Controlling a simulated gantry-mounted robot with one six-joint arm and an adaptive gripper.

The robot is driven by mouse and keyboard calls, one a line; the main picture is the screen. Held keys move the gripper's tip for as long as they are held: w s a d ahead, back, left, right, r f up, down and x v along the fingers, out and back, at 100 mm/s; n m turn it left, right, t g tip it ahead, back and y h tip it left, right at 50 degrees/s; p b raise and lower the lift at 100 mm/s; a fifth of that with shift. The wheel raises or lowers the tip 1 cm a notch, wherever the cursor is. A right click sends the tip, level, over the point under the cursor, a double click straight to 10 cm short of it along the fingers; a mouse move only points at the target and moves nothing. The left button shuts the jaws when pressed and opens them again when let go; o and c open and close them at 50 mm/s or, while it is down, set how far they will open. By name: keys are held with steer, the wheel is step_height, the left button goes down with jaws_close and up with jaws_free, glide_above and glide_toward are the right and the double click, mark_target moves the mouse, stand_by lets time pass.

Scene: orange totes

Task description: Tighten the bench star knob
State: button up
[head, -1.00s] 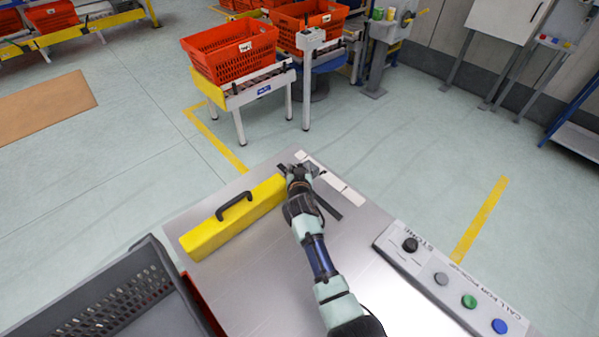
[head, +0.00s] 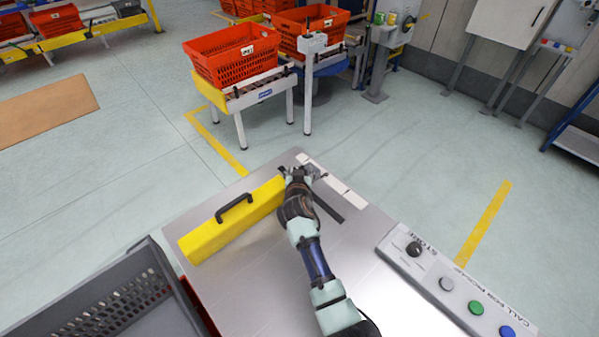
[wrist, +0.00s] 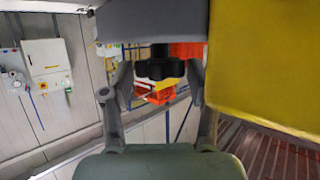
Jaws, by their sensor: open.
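The star knob (wrist: 160,67) is black and lobed, on a short dark stem below a grey block in the wrist view. My gripper (wrist: 160,78) is open, with one finger on each side of the knob and a visible gap to each. In the head view my gripper (head: 301,173) is at the far corner of the metal bench (head: 262,290), beside the end of a yellow block (head: 230,224) with a black handle. The knob cannot be made out there. Whether the fingertips reach fully past the knob is unclear.
The yellow block also fills the upper right of the wrist view (wrist: 262,60), close to the right finger. A button panel (head: 455,290) lies along the bench's right side. A grey crate (head: 160,290) stands at the left. Orange totes (head: 232,58) stand on conveyors beyond.

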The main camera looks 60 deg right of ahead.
step_height(320, 180, up, 10)
stand_by(0.3)
